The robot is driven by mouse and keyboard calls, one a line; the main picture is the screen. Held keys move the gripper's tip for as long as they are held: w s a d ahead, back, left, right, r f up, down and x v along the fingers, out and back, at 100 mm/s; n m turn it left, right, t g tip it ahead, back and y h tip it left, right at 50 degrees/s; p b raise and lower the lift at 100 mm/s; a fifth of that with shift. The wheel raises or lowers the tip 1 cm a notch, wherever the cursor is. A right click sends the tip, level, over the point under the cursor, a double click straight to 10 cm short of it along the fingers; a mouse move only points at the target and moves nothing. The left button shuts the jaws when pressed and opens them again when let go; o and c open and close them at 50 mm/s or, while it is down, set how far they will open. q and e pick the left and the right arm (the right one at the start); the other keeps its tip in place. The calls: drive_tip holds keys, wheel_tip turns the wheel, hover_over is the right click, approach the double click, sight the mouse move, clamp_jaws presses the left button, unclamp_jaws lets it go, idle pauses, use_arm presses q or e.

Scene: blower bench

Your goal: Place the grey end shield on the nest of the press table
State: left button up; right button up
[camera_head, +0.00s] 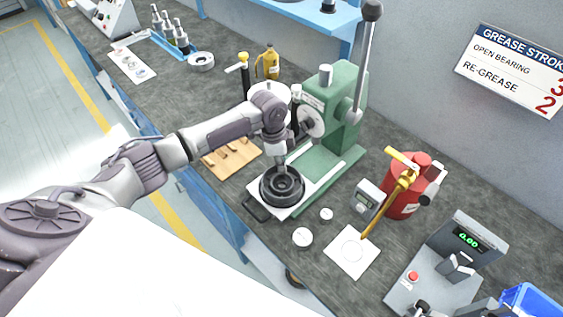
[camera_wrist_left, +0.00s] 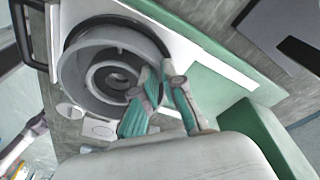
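The grey end shield (camera_head: 283,186) is a round, stepped ring with a central hole. It is at the nest on the white plate (camera_head: 322,172) of the green press; it also shows in the left wrist view (camera_wrist_left: 88,75). A dark rim shows around part of it, and I cannot tell whether it is fully seated. My left gripper (camera_head: 281,168) points down over the ring's far side. In the left wrist view its fingers (camera_wrist_left: 164,78) are close together at the ring's wall and appear shut on it. My right gripper is not identifiable in either view.
The green press (camera_head: 327,110) with its long lever stands just behind the plate. A black handle (camera_head: 256,210) sticks out at the plate's front. A wooden rack (camera_head: 232,158) lies to the left; a red canister (camera_head: 408,185) and a gauge (camera_head: 367,199) stand to the right.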

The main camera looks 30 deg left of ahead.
use_arm(q)
drive_tip(key=o, duration=0.3)
wheel_tip(320, 180, up, 12)
drive_tip(key=a+b, duration=0.1)
drive_tip(key=shift+s+a, duration=0.25)
drive_tip(key=shift+a, duration=0.1)
idle(0.6)
